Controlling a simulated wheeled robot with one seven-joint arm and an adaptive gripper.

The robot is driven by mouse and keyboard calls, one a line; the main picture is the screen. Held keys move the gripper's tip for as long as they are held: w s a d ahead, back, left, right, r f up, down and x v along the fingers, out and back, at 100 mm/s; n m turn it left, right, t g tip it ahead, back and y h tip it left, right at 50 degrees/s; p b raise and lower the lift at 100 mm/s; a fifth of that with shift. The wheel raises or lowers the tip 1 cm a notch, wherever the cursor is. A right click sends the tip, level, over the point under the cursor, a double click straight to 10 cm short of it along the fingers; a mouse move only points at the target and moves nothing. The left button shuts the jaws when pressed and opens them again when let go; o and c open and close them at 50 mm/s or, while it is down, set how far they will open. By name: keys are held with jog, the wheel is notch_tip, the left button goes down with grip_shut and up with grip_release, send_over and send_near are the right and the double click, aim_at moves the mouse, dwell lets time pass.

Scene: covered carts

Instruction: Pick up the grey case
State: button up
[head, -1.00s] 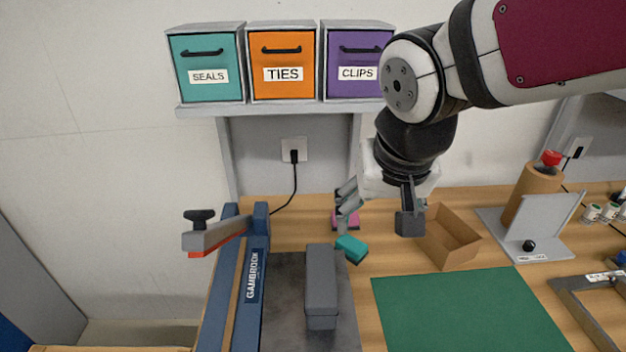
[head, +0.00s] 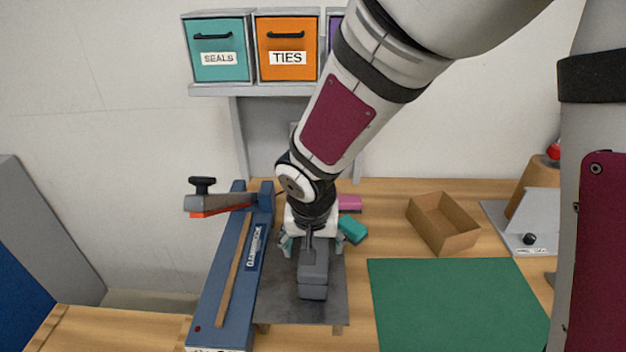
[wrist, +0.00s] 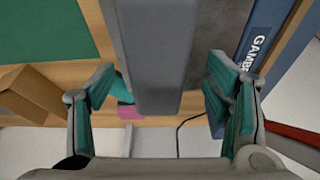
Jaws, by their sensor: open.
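The grey case (head: 313,280) is a long box lying on a dark grey plate (head: 272,306) beside the blue sealer in the head view. In the wrist view the case (wrist: 153,55) runs down the middle, between the two fingers. My gripper (wrist: 165,105) is open, with one teal-padded finger on each side of the case and a visible gap on both sides. In the head view my gripper (head: 311,244) is over the far part of the case and hides that part. Whether the fingers reach below its top I cannot tell.
The blue sealer (head: 215,295) with its raised grey arm (head: 222,203) stands close on the left. A teal block (head: 352,230) and a pink block (head: 349,203) lie just right of my gripper. An open cardboard box (head: 443,225) and a clear green mat (head: 455,300) are further right.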

jog(key=shift+w+x, duration=0.1)
jog(key=shift+x, duration=1.55)
jog(key=shift+w+x, duration=0.15)
jog(key=shift+x, duration=1.5)
jog(key=shift+d+r, duration=0.1)
jog(key=shift+d, duration=0.1)
jog(key=c, duration=1.7)
